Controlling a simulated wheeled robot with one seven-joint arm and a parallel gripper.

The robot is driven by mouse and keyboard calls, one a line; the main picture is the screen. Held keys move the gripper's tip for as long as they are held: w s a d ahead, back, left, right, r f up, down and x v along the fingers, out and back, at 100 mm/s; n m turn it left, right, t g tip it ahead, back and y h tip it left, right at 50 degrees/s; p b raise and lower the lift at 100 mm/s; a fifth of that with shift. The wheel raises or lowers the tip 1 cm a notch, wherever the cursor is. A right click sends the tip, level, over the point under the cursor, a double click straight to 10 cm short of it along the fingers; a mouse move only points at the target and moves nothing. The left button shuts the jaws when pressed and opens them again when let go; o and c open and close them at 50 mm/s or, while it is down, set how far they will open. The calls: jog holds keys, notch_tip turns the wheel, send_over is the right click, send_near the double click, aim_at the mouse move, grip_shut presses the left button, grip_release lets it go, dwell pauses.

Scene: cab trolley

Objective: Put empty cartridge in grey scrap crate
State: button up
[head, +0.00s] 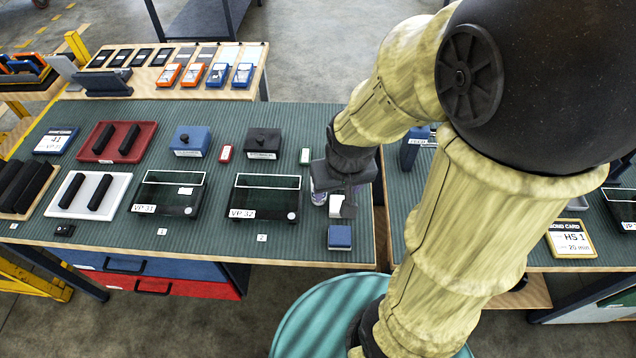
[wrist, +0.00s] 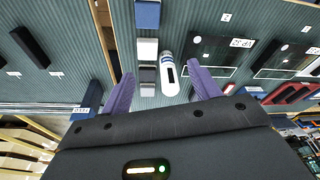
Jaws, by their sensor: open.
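No contact shows. In the head view, my gripper (head: 334,196) is over the right end of the green-topped table, and it hides most of what lies under it. I cannot make out a grey scrap crate in either view.
Dark clear-walled trays VP 31 (head: 168,194) and VP 32 (head: 265,198) stand left of my gripper. A blue block (head: 340,238) lies near the front edge. Lidded blue (head: 190,141) and black (head: 262,144) boxes stand behind. A gap separates this table from the right one.

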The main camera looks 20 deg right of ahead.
jog(key=w+r+m+g+p, duration=0.2)
jog(key=w+r+m, duration=0.2)
jog(key=w, duration=0.9)
jog(key=shift+w+a+m+g+p, duration=0.2)
jog(key=shift+w+m+g+p, duration=0.15)
jog(key=shift+m, duration=0.85)
notch_tip(320, 180, down, 12)
jog(key=shift+f+p, duration=0.1)
jog(key=shift+p, duration=0.5)
jog(key=f, duration=0.2)
jog(key=f+p, duration=0.1)
jog(key=f, duration=0.2)
jog(key=shift+w+d, duration=0.15)
jog(key=shift+d, duration=0.05)
